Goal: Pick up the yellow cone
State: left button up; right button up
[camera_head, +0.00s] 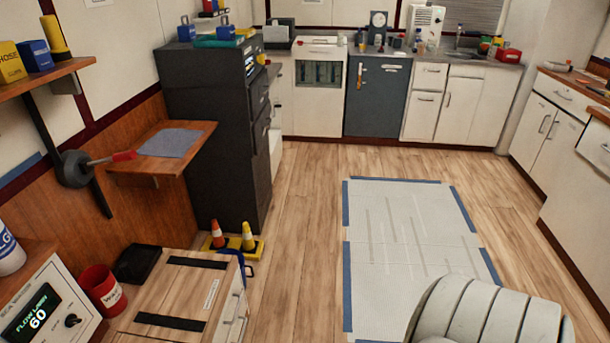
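The yellow cone (248,237) stands upright on the floor beyond the wooden-topped cabinet, on a yellow base or tray (258,252). It has a pale band. An orange cone (217,234) with a white band stands just left of it on the same yellow base. A blue thing beside the yellow cone is partly hidden by the cabinet. Neither of my grippers shows in the head view.
The wooden-topped cabinet (175,290) stands in front of the cones. A tall dark filing cabinet (225,120) rises behind them. A wooden wall shelf (160,145) is at left. Wood floor (300,220) is clear right of the cones, beside a taped white mat (410,230).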

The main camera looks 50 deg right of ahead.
aim_at(249, 245)
jog(key=z, duration=1.1)
jog(key=i+l+u, duration=0.2)
jog(key=i+l, duration=0.7)
jog(key=i+l+u, duration=0.2)
jog(key=i+l, duration=0.8)
